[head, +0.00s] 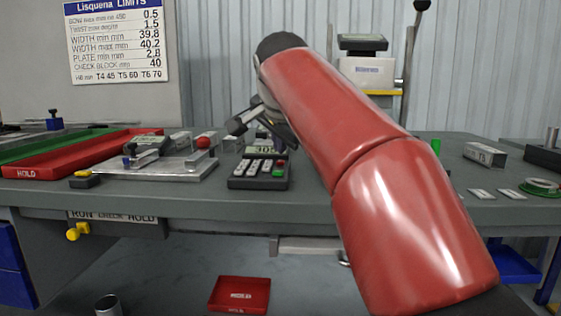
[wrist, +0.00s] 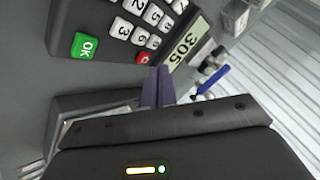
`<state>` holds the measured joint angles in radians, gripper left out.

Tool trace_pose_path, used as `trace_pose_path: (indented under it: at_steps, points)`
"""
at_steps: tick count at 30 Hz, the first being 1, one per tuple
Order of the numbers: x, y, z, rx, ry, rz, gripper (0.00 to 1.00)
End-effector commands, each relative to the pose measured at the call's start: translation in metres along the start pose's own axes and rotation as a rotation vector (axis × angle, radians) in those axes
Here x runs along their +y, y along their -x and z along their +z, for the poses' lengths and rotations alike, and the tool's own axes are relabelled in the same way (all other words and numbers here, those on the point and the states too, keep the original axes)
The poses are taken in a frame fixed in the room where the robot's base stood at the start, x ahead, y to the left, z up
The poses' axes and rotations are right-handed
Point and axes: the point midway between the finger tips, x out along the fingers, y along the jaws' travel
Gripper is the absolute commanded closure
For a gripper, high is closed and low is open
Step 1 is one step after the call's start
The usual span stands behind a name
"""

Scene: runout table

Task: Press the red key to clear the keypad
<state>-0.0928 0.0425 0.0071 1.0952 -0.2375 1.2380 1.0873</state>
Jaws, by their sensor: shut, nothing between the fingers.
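The dark keypad (head: 238,183) sits on the runout table (head: 330,215), with white number keys and a green OK key (head: 278,172). In the wrist view the keypad (wrist: 105,42) fills the upper left, and its display (wrist: 187,45) reads 305. The red key (wrist: 143,58), marked C, is partly hidden by my fingertips. My gripper (wrist: 157,71) is shut and empty, its tips right at the red key's edge. I cannot tell whether they touch it. In the head view my gripper (head: 278,138) is over the keypad's back part, mostly hidden behind my arm.
A metal fixture with a red ball knob (head: 203,143) stands just left of the keypad. A red HOLD tray (head: 80,155) lies further left. Metal blocks (head: 485,155) and a green ring (head: 540,187) lie at the right.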

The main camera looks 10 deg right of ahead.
Motion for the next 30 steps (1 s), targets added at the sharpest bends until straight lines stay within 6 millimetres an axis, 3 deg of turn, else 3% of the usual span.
trace_pose_path:
  at_steps: [30]
  points:
    - [0.0043, -0.0058, 0.0042, 0.0, 0.0, 0.0, 1.0]
